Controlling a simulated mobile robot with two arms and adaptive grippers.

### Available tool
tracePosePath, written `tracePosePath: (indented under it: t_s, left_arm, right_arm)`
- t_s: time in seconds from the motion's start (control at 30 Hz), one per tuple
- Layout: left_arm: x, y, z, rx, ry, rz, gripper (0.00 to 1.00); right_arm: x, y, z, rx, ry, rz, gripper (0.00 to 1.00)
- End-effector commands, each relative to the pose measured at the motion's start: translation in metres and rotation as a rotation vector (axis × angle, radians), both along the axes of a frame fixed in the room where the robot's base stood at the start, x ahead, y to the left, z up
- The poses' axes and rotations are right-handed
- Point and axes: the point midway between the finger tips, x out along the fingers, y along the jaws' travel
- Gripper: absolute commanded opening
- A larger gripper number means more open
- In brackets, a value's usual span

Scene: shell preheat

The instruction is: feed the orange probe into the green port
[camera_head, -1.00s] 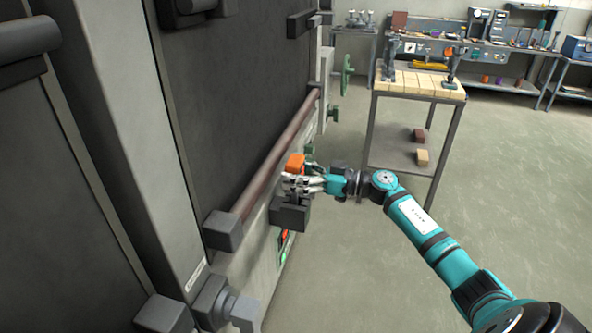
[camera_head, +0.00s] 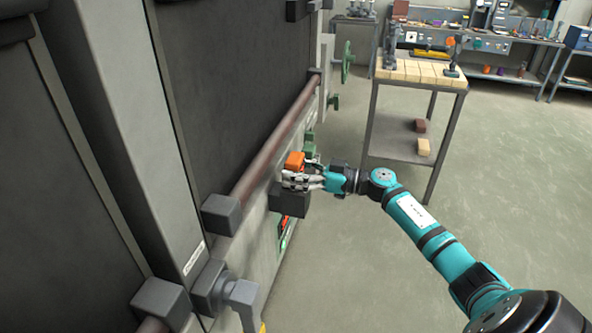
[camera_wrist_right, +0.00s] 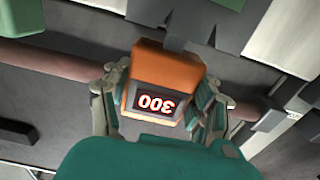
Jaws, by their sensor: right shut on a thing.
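The orange probe (camera_head: 294,160) is a small orange block held by my right gripper (camera_head: 300,179), beside the furnace wall. A green block (camera_head: 310,144) on the wall just beyond the probe may be the green port. A green piece (camera_wrist_right: 22,14) also shows at the top left of the wrist view. Whether the probe touches the port cannot be told. My left gripper is not in view.
A brown bar (camera_head: 275,142) runs along the large grey furnace wall close to my gripper. A dark grey box (camera_head: 289,200) juts out under the probe. A wooden-topped trolley (camera_head: 421,73) stands beyond. The floor to the right is clear.

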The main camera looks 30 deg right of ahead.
Motion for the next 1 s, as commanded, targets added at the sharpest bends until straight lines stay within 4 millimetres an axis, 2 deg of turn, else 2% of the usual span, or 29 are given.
tracePosePath:
  t_s: [0.1, 0.13, 0.3, 0.33, 0.67, 0.77, 1.0]
  left_arm:
    - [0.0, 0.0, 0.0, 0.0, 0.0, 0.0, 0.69]
    - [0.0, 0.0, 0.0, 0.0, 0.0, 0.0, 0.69]
    - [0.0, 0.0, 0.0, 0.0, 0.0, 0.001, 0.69]
    - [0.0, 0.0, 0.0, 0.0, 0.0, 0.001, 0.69]
    - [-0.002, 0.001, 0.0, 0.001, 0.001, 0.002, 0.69]
    - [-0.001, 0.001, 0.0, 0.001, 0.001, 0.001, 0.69]
    - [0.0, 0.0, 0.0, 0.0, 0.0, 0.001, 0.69]
  right_arm:
    - [0.0, 0.0, 0.001, 0.001, -0.001, 0.0, 0.15]
    - [0.0, 0.0, 0.001, 0.001, -0.001, 0.0, 0.62]
    - [0.0, 0.0, 0.001, 0.001, -0.001, 0.0, 0.85]
    - [0.0, 0.0, 0.001, 0.001, -0.001, 0.0, 0.87]
    - [-0.003, -0.002, -0.001, -0.001, 0.002, -0.001, 0.87]
    - [-0.011, -0.01, -0.002, -0.003, 0.004, -0.002, 0.87]
    - [-0.05, -0.042, -0.002, -0.004, 0.006, -0.001, 0.87]
